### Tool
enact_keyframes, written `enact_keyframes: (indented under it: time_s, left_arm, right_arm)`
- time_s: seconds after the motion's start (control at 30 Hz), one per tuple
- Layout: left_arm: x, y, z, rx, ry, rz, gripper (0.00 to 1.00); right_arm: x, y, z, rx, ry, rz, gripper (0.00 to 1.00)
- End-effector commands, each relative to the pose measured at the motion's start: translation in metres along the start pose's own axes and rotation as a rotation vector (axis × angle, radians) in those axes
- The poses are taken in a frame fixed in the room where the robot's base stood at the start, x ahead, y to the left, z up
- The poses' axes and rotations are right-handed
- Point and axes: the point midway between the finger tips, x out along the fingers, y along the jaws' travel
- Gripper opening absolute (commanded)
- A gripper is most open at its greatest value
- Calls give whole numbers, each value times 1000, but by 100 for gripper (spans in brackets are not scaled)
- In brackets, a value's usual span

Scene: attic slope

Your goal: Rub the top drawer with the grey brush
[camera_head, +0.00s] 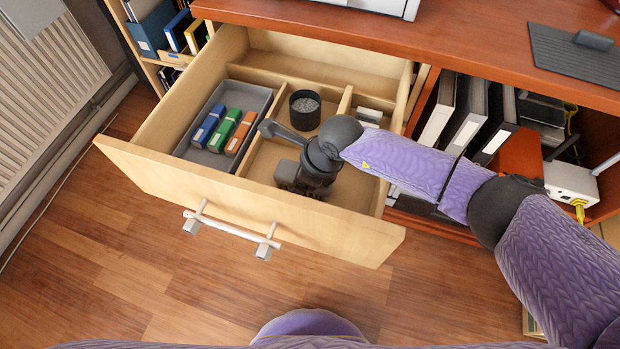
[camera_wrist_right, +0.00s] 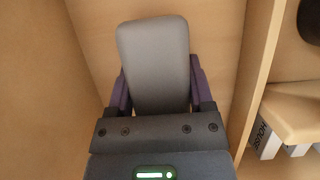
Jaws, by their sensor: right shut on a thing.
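The top drawer (camera_head: 170,185) is pulled open, with a pale wood front and a white bar handle (camera_head: 230,233). My right gripper (camera_head: 302,180) reaches down into its front middle compartment. In the right wrist view, the gripper (camera_wrist_right: 158,92) is shut on the grey brush (camera_wrist_right: 154,62). The brush shows as a smooth grey block with rounded corners between the fingers, over the pale drawer floor. Its underside is hidden, so I cannot tell whether it touches the wood. My left gripper is out of view.
A grey tray (camera_head: 262,98) with blue, green and orange packs sits in the drawer's left part. A black cup (camera_head: 305,108) and small white boxes (camera_head: 370,113) stand behind dividers. The desk top (camera_head: 480,45) overhangs binders at right. The floor in front is clear.

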Motion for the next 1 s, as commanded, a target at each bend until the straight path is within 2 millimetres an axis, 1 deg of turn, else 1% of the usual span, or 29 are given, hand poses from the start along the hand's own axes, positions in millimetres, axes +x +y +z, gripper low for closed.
enact_keyframes:
  time_s: [0.03, 0.37, 0.47, 0.6, 0.67, 0.87, 1.0]
  left_arm:
    - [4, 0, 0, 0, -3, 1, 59]
    - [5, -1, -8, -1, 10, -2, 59]
    - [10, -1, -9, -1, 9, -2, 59]
    - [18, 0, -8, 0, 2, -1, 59]
    - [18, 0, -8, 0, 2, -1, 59]
    - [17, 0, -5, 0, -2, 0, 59]
    - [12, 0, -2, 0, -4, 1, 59]
  right_arm:
    - [5, 1, 3, 0, 0, 2, 15]
    - [5, 1, 6, 1, 2, 2, 15]
    - [9, 1, 12, 0, 2, 3, 15]
    - [15, 1, 24, 0, 2, 3, 15]
    - [15, 1, 28, 1, 3, 3, 15]
    - [13, 1, 28, 1, 3, 2, 15]
    - [10, 1, 24, 2, 4, 1, 15]
